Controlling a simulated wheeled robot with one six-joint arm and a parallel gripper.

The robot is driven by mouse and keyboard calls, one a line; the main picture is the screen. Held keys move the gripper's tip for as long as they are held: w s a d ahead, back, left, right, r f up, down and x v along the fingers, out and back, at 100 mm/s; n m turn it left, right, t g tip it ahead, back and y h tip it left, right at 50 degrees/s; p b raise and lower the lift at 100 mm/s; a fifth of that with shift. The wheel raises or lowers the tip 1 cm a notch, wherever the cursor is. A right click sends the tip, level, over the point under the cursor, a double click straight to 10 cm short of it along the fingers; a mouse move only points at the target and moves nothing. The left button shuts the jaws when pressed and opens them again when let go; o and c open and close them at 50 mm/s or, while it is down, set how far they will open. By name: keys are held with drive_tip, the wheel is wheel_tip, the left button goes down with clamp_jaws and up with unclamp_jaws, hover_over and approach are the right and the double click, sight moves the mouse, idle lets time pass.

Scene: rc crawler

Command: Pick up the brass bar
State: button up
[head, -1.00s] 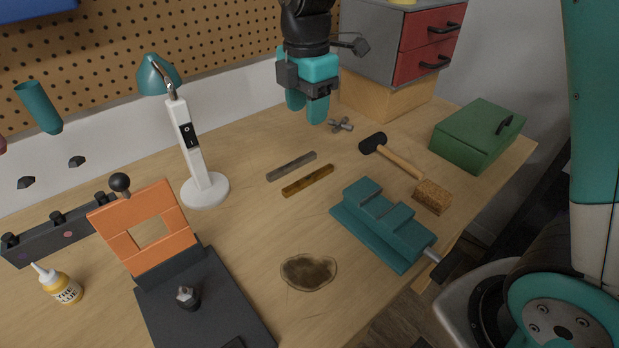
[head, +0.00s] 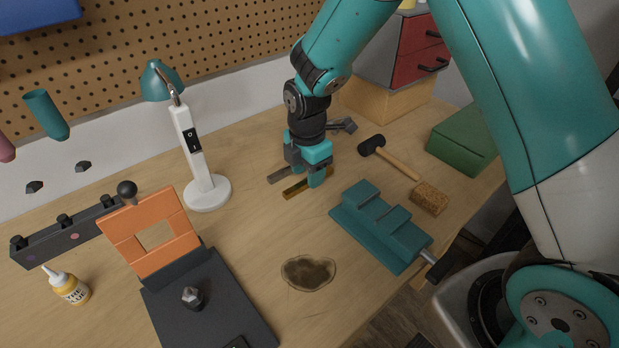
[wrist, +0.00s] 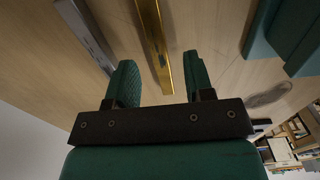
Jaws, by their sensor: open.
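The brass bar (head: 294,190) lies flat on the workbench, its right part hidden behind my gripper in the head view. I cannot tell whether a finger touches the bar. A grey steel bar (head: 279,175) lies beside the brass one, and in the wrist view it lies outside the left finger (wrist: 84,32).
A teal vise (head: 380,225) stands right of the bars, with a hammer (head: 395,160) and a cork-like block (head: 430,198) beyond. A white lamp (head: 194,150) stands to the left. A brown stain (head: 308,273) marks the front bench. Bare wood lies between.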

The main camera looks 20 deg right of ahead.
drive_tip(key=shift+f, duration=0.95)
drive_tip(key=shift+c, duration=0.5)
clamp_jaws()
drive_tip(key=shift+r, duration=0.1)
